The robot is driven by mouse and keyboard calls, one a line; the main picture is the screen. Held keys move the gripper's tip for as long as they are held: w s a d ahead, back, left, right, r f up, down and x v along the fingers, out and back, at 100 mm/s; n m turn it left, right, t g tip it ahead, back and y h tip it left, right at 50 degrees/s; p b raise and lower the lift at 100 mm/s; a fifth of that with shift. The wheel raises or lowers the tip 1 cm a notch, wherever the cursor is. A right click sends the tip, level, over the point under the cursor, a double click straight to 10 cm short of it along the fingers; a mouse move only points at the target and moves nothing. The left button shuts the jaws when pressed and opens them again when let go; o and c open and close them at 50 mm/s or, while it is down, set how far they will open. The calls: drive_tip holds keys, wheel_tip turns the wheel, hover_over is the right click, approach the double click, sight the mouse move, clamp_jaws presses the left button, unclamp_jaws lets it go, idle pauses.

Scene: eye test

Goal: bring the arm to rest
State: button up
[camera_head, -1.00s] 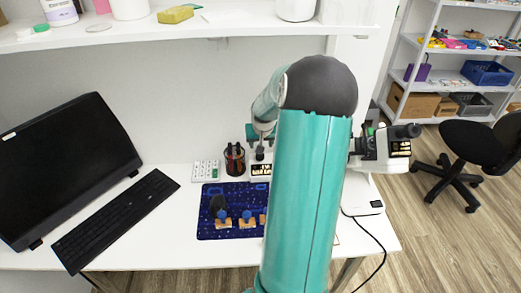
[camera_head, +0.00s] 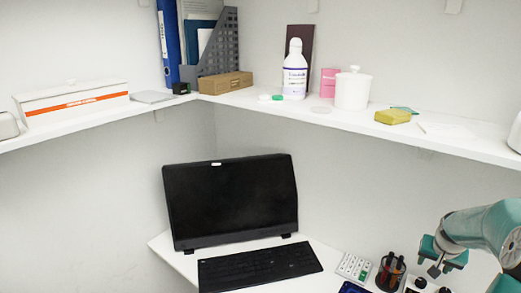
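My teal arm (camera_head: 485,228) shows at the lower right edge of the head view, bent, with much of it cut off by the frame. My gripper (camera_head: 436,270) hangs at its end, pointing down above the white desk. It is right of a dark pen holder (camera_head: 390,272) and apart from it. The fingers are small and dark, so I cannot tell whether they are open or shut. I see nothing held in it.
A black monitor (camera_head: 232,200) and keyboard (camera_head: 258,265) stand on the desk (camera_head: 160,245). A calculator (camera_head: 353,267) lies left of the pen holder. A wall shelf (camera_head: 255,98) above holds a white bottle (camera_head: 295,70), a white jar (camera_head: 352,90) and a yellow sponge (camera_head: 392,116).

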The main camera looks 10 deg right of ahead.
drive_tip(key=w+a+r+n, duration=0.15)
drive_tip(key=a+r, duration=0.25)
drive_tip(key=a, duration=0.5)
drive_tip(key=a+r+n, duration=0.2)
drive_tip(key=a+r, duration=0.2)
drive_tip(key=a, duration=0.4)
drive_tip(key=a+r+n, duration=0.1)
drive_tip(key=a+r, duration=0.3)
drive_tip(key=a, duration=0.5)
drive_tip(key=s+a+r+n+t+y, duration=0.1)
drive_tip(key=s+a+n, duration=0.1)
drive_tip(key=s+a, duration=0.4)
drive_tip(key=s+a+r+n+t+y, duration=0.1)
drive_tip(key=s+a, duration=0.5)
drive_tip(key=a, duration=0.7)
drive_tip(key=shift+s+r+n+t+y, duration=0.25)
drive_tip(key=shift+r+n+t+y, duration=0.05)
drive_tip(key=shift+r+n+y, duration=0.4)
drive_tip(key=c, duration=0.3)
drive_tip(key=shift+c, duration=0.2)
drive_tip(key=shift+d, duration=0.25)
